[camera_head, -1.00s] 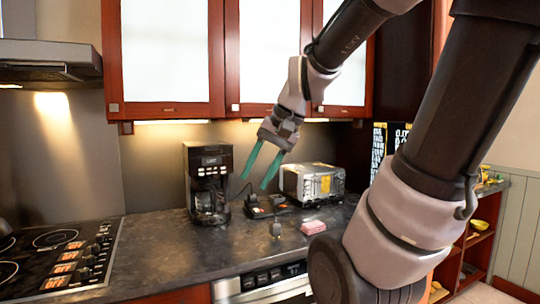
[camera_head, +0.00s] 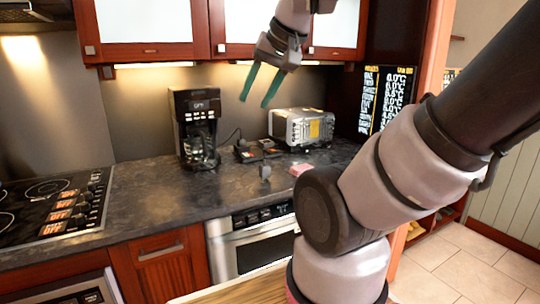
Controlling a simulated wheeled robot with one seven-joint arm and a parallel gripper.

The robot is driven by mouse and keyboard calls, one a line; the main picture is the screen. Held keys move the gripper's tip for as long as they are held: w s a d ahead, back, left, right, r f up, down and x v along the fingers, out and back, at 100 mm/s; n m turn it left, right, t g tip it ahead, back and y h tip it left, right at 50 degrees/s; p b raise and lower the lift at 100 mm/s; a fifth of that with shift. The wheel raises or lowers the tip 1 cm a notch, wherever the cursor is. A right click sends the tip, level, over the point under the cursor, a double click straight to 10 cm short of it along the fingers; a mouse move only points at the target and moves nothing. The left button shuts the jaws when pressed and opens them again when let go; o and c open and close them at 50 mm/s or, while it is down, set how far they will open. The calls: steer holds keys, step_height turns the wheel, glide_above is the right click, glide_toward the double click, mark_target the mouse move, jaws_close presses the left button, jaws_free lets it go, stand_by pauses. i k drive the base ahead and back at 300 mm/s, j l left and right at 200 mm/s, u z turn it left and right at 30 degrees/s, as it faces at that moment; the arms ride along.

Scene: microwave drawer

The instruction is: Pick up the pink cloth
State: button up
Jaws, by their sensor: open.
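The pink cloth (camera_head: 300,169) is a small pale pink piece on the dark countertop. It lies to the right of a small grey object, and my own arm's dark round joint is just in front of it and may hide part of it. My gripper (camera_head: 256,102) has two long green fingers that are apart and empty. It hangs in the air in front of the wall and upper cabinets, above the counter and up and to the left of the cloth in the picture. It touches nothing.
A black coffee maker (camera_head: 196,128) stands left of the gripper. A silver toaster (camera_head: 301,127) stands at the back right. Dark items (camera_head: 258,150) lie between them, with a small grey object (camera_head: 265,171) in front. The stove (camera_head: 55,206) is left. Bare counter (camera_head: 150,195) lies in front of the coffee maker.

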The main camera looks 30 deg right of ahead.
mark_target(296, 170)
steer(key=z, duration=0.9)
